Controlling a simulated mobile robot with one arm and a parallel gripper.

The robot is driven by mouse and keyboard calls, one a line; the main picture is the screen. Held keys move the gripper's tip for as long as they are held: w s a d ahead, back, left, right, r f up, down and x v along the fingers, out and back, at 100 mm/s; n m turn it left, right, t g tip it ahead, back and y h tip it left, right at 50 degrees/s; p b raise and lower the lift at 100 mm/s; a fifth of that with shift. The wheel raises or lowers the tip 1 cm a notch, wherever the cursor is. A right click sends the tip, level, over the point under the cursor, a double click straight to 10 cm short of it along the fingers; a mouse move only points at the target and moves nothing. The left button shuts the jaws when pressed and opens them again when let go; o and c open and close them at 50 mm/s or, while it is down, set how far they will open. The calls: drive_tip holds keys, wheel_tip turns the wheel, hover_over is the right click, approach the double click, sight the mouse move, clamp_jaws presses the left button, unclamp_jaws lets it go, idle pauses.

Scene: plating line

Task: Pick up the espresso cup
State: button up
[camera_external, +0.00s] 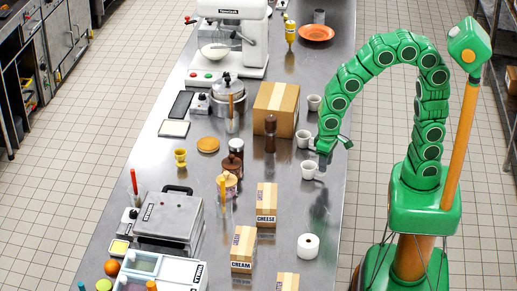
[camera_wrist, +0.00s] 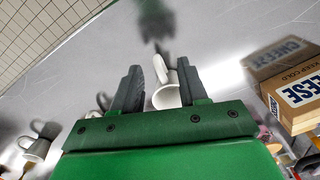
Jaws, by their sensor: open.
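White cups stand in a row near the right edge of the steel counter: a front cup (camera_external: 308,171), a middle cup (camera_external: 303,140) and a back cup (camera_external: 314,103). I cannot tell by looks which is the espresso cup. My gripper (camera_external: 338,144) is at the counter's right edge, close to the middle and front cups. In the wrist view my gripper (camera_wrist: 158,82) is open, and a white cup (camera_wrist: 166,95) with its handle up shows between the fingers, partly hidden by the right finger and gripper body. I cannot tell whether the fingers touch it.
A cardboard box (camera_external: 275,108) stands left of the cups. The cheese box (camera_external: 266,205) stands in front; it also shows in the wrist view (camera_wrist: 300,96). Another white cup (camera_wrist: 36,146) is at lower left there. A white roll (camera_external: 308,246) stands nearer the front.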

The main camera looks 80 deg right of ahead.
sight(313, 172)
drive_tip(key=shift+w+d+f, duration=0.1)
drive_tip(key=shift+f, duration=1)
drive_tip(key=shift+d+f, duration=0.1)
drive_tip(key=shift+f, duration=1)
drive_tip(key=shift+c, duration=0.4)
clamp_jaws()
